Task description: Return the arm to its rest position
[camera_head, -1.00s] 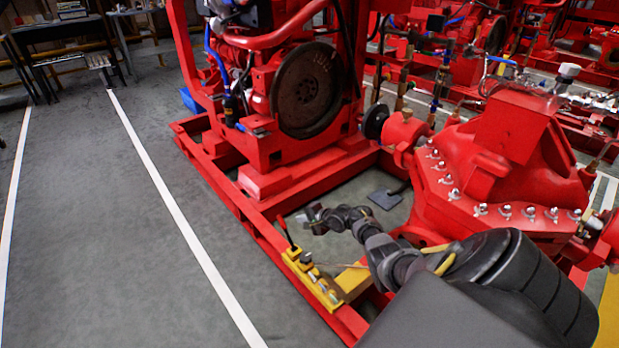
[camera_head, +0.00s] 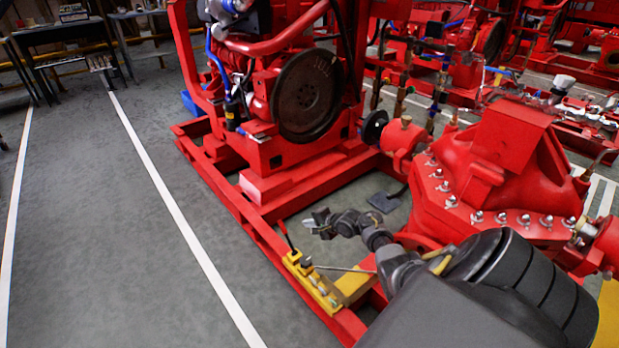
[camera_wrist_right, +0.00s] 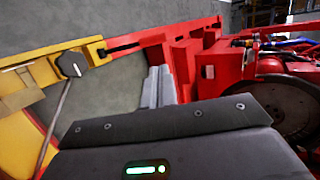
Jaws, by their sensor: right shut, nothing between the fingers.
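My right arm comes in from the lower right in the head view. Its gripper (camera_head: 316,223) hangs over the opening in the red base frame, just beyond the yellow bracket, and is shut and empty. In the right wrist view the grey fingers (camera_wrist_right: 158,88) show side by side beyond the dark gripper body. The red pumpset frame (camera_head: 247,217) runs below and left of the gripper. My left gripper is not in view.
The yellow bracket (camera_head: 318,286) with small levers and a thin rod sits on the frame's near rail. The red engine with its dark flywheel (camera_head: 306,95) stands behind. The red pump casing (camera_head: 490,160) is at right. Grey floor (camera_head: 110,230) at left is clear.

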